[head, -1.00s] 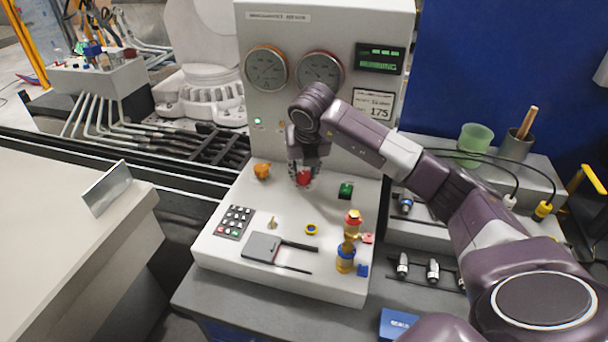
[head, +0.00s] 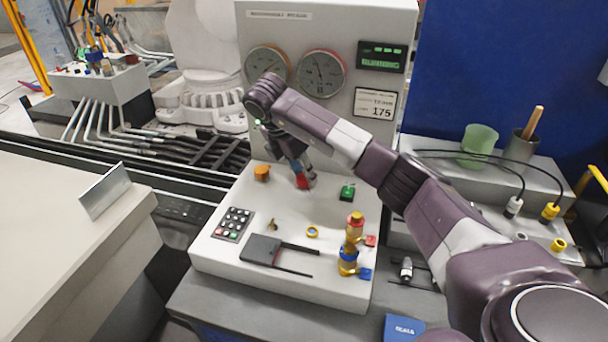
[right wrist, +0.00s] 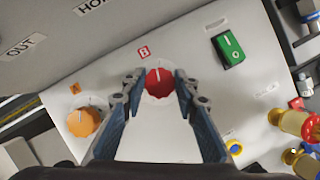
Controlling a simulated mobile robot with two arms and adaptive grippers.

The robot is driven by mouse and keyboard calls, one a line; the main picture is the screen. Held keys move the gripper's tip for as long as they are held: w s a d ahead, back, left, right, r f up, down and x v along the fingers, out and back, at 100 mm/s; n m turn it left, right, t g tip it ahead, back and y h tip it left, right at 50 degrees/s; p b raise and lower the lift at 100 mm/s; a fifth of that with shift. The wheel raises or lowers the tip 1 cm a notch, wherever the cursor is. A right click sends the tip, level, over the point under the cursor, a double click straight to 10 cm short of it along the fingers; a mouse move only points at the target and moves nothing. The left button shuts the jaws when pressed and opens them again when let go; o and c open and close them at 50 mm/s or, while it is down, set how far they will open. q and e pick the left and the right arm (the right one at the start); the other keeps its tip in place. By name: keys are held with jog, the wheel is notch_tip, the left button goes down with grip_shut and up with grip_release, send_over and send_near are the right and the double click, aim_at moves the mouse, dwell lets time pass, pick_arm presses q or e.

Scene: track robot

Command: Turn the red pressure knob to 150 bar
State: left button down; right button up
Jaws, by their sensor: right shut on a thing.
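The red knob (head: 302,181) sits on the sloping top of the white console (head: 330,268), between an orange knob (head: 262,173) and a green switch (head: 347,192). In the right wrist view the red knob (right wrist: 159,83) has a white pointer line and a red "B" label above it. My right gripper (head: 301,180) comes down onto it, and its two fingers (right wrist: 158,88) are shut on the knob's sides. Two round gauges stand on the upright panel, the left one (head: 266,65) and the right one (head: 320,73); their readings are too small to tell. My left gripper is not in view.
A keypad (head: 234,224), a dark flat pad (head: 262,250) and a red-and-yellow fitting (head: 354,228) are on the console's front part. A card on the panel reads 175 (head: 375,104). Cups and cables stand at the right.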

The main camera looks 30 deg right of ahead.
jog(key=m+g, duration=0.1)
jog(key=m, duration=0.1)
jog(key=m+p, duration=0.1)
jog(key=m, duration=0.1)
jog(key=shift+w+r+m+g, duration=0.1)
jog(key=shift+r+m+g, duration=0.05)
jog(key=shift+m+g, duration=0.2)
jog(key=shift+m+g+y, duration=0.3)
jog(key=shift+m+g, duration=0.25)
jog(key=shift+m, duration=0.9)
jog(key=o, duration=1.1)
jog(key=shift+o, duration=0.2)
jog(key=v, duration=1.1)
jog(key=shift+w+a+r, duration=0.15)
jog(key=shift+a+r, duration=0.05)
jog(key=shift+r, duration=0.15)
